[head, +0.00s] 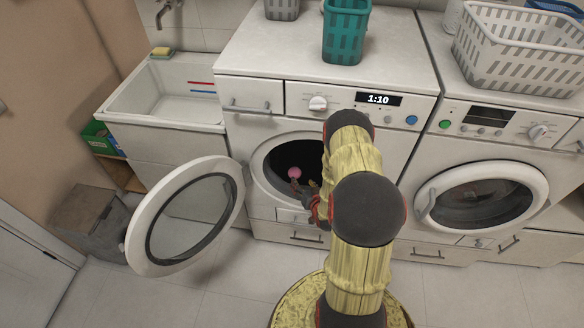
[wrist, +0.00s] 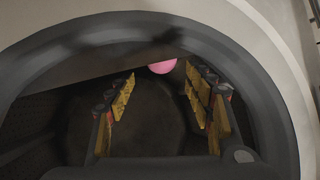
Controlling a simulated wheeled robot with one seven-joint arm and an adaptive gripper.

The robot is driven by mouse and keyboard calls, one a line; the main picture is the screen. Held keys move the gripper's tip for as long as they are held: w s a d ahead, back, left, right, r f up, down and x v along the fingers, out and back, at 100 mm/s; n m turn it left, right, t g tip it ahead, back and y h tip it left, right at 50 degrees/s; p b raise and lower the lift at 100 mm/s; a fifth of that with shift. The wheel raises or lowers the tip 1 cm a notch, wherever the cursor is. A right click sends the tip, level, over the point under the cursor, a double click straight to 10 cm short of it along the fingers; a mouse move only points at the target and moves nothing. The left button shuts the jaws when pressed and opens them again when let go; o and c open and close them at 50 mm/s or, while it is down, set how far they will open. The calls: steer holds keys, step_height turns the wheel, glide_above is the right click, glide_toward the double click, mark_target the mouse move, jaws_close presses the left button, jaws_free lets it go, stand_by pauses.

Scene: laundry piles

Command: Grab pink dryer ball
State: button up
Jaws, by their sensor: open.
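The pink dryer ball (head: 295,172) shows at the opening of the left machine in the head view, just beyond my gripper's fingers. In the wrist view the pink ball (wrist: 162,66) is partly cut off at its top by a grey surface, and it lies ahead of and between the fingers, apart from them. My gripper (head: 305,187) is at the drum opening, partly hidden by my arm. In the wrist view my gripper (wrist: 160,100) is open, with its two yellow-padded fingers spread and nothing between them.
The round door (head: 226,205) of the left machine stands open to the left. The dark door rim (wrist: 70,50) curves around my gripper. A second machine (head: 487,195) with its door shut stands at right. A sink (head: 165,110) is at left. Baskets stand on top.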

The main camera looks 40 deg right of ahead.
mark_target(297, 175)
steer(key=b+x, duration=0.2)
steer(key=x, duration=0.4)
steer(key=shift+f+b, duration=0.1)
steer(key=shift+b, duration=0.2)
steer(key=b+x, duration=0.1)
steer(key=x, duration=0.1)
steer(key=b+x, duration=0.2)
steer(key=x, duration=0.1)
steer(key=shift+w+d, duration=0.1)
steer(key=shift+w, duration=0.3)
steer(key=c, duration=0.3)
steer(key=c, duration=0.6)
steer(key=shift+r, duration=0.2)
